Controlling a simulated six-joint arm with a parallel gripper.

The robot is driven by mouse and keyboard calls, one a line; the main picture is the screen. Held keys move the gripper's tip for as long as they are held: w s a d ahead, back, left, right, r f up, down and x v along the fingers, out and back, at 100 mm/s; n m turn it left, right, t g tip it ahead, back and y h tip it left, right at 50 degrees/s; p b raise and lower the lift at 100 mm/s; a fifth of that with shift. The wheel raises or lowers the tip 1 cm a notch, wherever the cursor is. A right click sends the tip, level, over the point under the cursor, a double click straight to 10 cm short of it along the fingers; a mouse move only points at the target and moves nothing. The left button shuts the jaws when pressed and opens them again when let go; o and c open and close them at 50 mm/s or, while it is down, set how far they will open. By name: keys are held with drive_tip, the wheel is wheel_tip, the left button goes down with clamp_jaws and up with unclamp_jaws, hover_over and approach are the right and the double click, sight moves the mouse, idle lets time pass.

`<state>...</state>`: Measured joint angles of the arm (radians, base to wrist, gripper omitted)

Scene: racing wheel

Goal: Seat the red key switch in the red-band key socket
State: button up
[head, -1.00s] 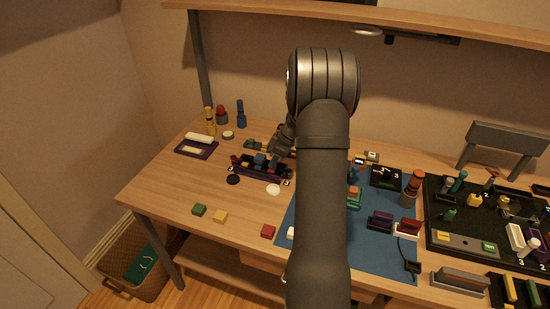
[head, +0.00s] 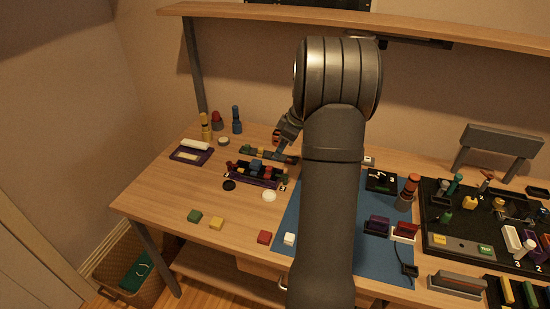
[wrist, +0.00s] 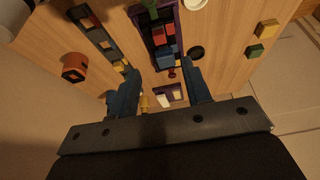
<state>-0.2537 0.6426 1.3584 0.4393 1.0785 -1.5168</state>
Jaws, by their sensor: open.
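My gripper (wrist: 160,82) is open and empty, its two blue fingers spread. In the head view my gripper (head: 281,149) is beside the narrow dark rack at the back of the table. A purple tray (head: 262,182) holds red, blue and dark pieces; this tray also shows ahead of the fingers in the wrist view (wrist: 180,26). A small red knobbed piece (wrist: 171,73) is at its near end, between the fingertips. I cannot tell which red piece is the key switch. I cannot make out a red-band key socket.
The dark rack (wrist: 86,24) holds small coloured pieces. An orange-red piece (wrist: 75,67) stands beside it. Yellow (head: 206,127) and blue (head: 237,120) bottles stand at back left. Loose blocks lie along the front. A black board (head: 470,258) crowded with parts fills the right.

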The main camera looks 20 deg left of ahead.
sight(269, 167)
drive_tip(key=v, duration=0.7)
drive_tip(key=shift+r, duration=0.1)
drive_tip(key=x, duration=1.7)
drive_tip(key=shift+f, duration=0.25)
drive_tip(key=shift+r, duration=0.15)
